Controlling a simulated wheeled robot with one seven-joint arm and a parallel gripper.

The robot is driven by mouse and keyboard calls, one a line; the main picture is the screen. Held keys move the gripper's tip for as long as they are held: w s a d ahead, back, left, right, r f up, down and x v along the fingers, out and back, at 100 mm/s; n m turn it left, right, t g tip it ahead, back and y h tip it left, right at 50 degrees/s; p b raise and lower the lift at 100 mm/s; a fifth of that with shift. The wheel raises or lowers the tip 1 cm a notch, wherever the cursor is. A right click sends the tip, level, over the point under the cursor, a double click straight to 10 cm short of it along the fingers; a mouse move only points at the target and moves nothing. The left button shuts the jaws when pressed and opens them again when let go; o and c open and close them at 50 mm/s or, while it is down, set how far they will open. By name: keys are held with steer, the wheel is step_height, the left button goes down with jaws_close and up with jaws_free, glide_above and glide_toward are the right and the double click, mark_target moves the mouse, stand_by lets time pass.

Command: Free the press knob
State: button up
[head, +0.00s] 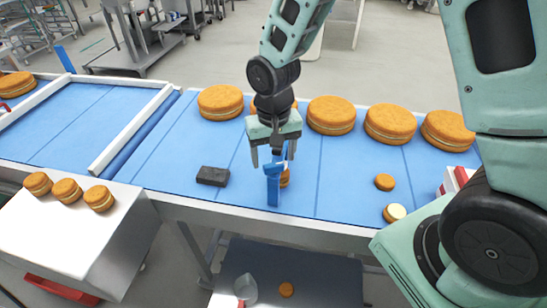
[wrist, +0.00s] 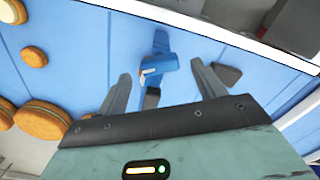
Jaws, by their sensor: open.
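A small dark piece (wrist: 151,98) shows between the fingers. A dark grey block (head: 212,175) lies left of the tool.
Several large filled rounds (head: 331,115) line the belt's far side. Small rounds (head: 384,182) lie to the right. A white side table (head: 75,235) holds 3 small rounds (head: 67,190). A white rail (head: 130,130) crosses at left. A lower shelf (head: 325,270) holds a jug (head: 246,287).

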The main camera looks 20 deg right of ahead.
mark_target(274, 169)
steer(key=shift+f, duration=1.35)
steer(key=c, duration=1)
